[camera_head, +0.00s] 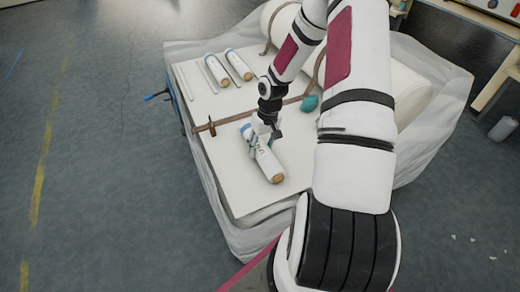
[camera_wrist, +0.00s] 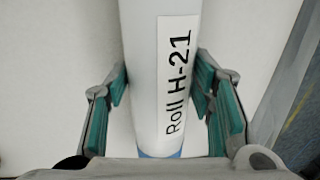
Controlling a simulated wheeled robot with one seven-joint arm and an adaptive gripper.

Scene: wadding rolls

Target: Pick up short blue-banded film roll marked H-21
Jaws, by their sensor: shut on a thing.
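The white film roll marked H-21 (camera_head: 268,163) lies on the white board near its front, with a tan core at its near end and a blue band at its far end. In the wrist view the roll (camera_wrist: 145,75) runs between my fingers, its label reading "Roll H-21" and a blue band at the bottom edge. My gripper (camera_head: 263,141) is above the roll's upper half, shut on it. In the wrist view the green finger pads of my gripper (camera_wrist: 163,95) stand on both sides of the roll. Whether the roll is lifted off the board is hard to tell.
Two more blue-banded rolls, a left one (camera_head: 217,70) and a right one (camera_head: 239,65), lie at the back of the board (camera_head: 222,112). A brown strap (camera_head: 232,119) crosses it, with a teal object (camera_head: 309,103) beside. A large white wadding roll (camera_head: 281,25) lies behind my arm.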

